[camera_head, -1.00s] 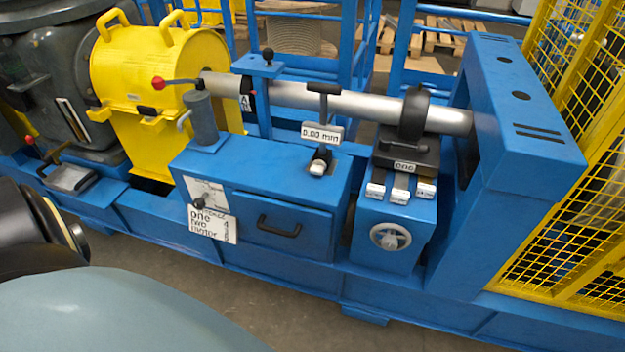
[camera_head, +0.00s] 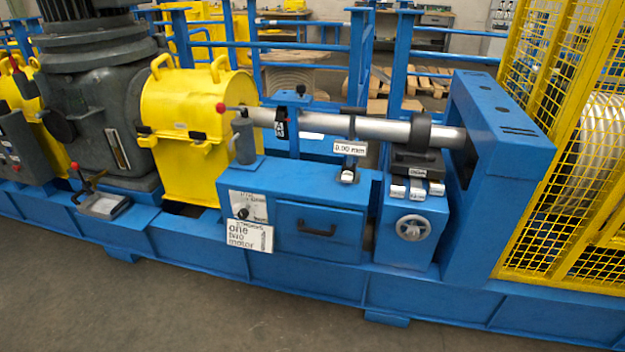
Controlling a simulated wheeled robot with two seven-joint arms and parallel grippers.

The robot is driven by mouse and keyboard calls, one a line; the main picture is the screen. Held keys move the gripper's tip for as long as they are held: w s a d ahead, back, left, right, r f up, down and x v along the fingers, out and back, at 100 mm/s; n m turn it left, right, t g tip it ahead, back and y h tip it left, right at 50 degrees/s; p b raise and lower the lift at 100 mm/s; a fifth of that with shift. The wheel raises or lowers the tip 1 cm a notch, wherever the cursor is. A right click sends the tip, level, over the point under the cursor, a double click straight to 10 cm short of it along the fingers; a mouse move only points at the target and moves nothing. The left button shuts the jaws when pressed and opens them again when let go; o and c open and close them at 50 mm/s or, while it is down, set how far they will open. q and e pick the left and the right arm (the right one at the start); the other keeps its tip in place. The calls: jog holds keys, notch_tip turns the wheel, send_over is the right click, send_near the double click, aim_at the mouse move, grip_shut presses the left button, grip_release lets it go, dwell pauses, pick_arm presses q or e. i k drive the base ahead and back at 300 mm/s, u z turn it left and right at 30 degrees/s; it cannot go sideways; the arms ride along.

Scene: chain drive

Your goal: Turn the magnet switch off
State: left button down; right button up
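No part is clearly marked as the magnet switch, and I cannot tell which one it is. A dark round knob (camera_head: 242,212) sits on a pale plate on the front of the blue housing (camera_head: 285,185). A white sign (camera_head: 250,236) with "one" and "motor" is below it. A display reading 0.00 mm (camera_head: 350,148) stands near the silver shaft (camera_head: 375,130). A black clamp-like block (camera_head: 418,160) is around or against the shaft's right part, above several white tabs (camera_head: 417,190). Neither of my grippers is in view.
A yellow guard (camera_head: 190,110) and a dark grey motor (camera_head: 95,120) stand left. A blue end frame (camera_head: 495,140) and yellow mesh fence (camera_head: 560,180) stand right. A handwheel (camera_head: 413,228) faces front. The grey floor (camera_head: 200,305) in front is clear.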

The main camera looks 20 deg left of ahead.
aim_at(346, 176)
jog(key=u, duration=0.9)
jog(key=i, duration=0.4)
